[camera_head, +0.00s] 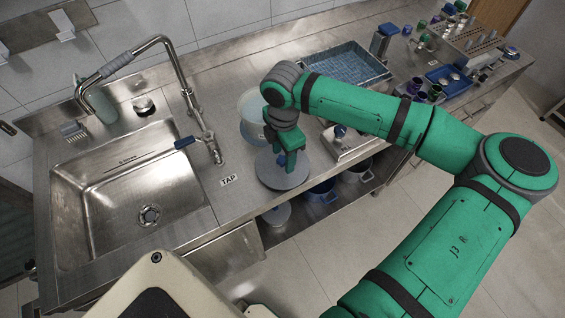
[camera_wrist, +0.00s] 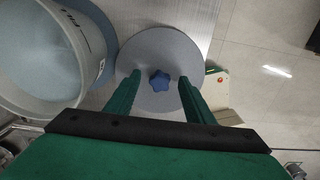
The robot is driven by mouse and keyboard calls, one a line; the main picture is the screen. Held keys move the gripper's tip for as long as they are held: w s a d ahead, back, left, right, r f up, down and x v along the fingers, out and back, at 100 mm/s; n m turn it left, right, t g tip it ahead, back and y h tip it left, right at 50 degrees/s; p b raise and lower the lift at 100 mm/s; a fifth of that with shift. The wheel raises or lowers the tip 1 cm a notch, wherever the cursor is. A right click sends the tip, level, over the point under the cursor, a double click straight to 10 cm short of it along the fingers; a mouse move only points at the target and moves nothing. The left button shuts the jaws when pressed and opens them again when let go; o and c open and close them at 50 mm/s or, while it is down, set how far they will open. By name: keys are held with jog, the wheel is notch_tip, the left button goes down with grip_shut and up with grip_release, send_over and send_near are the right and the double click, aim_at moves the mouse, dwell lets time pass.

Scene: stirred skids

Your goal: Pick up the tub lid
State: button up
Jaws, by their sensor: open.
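The tub lid (camera_head: 268,172) is a flat grey disc lying on the steel counter near its front edge, with a blue star-shaped knob in its middle. In the wrist view the lid (camera_wrist: 149,50) shows with the knob (camera_wrist: 159,81) between my two fingers. My gripper (camera_head: 287,155) is over the lid, pointing down, with its fingers open on either side of the knob. I cannot tell exactly how far the fingertips are above the lid. A pale translucent tub (camera_head: 250,108) stands right behind the lid; it also shows at left in the wrist view (camera_wrist: 88,45).
A sink (camera_head: 115,200) with a tall tap is at left, beside a TAP label (camera_head: 229,180). A scale-like steel device (camera_head: 345,150) stands right of the lid. A blue-lined tray (camera_head: 350,66) lies behind my arm. Pots sit on the shelf below.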

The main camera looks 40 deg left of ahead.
jog(key=shift+s+a, duration=0.1)
jog(key=shift+a, duration=0.05)
jog(key=shift+d, duration=0.2)
grip_shut()
jog(key=shift+a+r, duration=0.1)
